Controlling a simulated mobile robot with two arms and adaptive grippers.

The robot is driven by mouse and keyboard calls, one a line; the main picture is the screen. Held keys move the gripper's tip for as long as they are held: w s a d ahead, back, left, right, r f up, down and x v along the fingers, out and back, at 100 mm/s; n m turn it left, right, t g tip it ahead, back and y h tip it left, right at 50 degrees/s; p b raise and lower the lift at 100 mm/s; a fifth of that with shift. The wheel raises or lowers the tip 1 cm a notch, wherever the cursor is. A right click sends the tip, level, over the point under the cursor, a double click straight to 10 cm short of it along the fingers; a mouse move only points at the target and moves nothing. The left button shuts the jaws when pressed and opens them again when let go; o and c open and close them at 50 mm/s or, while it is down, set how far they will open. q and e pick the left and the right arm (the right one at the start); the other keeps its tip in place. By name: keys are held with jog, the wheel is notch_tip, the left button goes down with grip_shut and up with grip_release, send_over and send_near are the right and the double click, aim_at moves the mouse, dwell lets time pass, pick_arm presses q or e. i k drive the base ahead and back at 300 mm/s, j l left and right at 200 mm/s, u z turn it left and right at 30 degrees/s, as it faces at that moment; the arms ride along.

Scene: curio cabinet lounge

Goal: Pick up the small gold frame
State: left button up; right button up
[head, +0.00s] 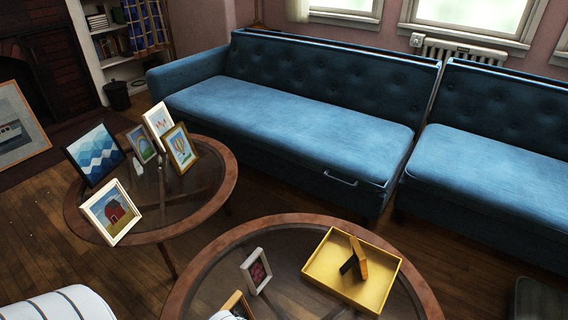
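A gold frame (180,148) with a hot-air balloon picture stands tilted back on the left round table, at its back right. On the right round table, a small golden-brown frame (358,257) stands inside a yellow tray (327,259), turned so that its edge and dark back stand show. Another gold-brown frame (236,303) is at the bottom edge of the head view, partly cut off, with something white in front of it. I cannot tell from size alone which is the small gold frame. Neither of my grippers is clearly in view.
The left wood-and-glass table (205,205) also holds a black frame (94,153), a white barn frame (110,212) and others. A small white frame (256,271) stands left of the tray on the right table (200,262). A blue sofa (290,110) stands behind; a striped seat (60,305) is bottom left.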

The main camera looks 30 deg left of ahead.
aim_at(357, 257)
jog(key=k, duration=1)
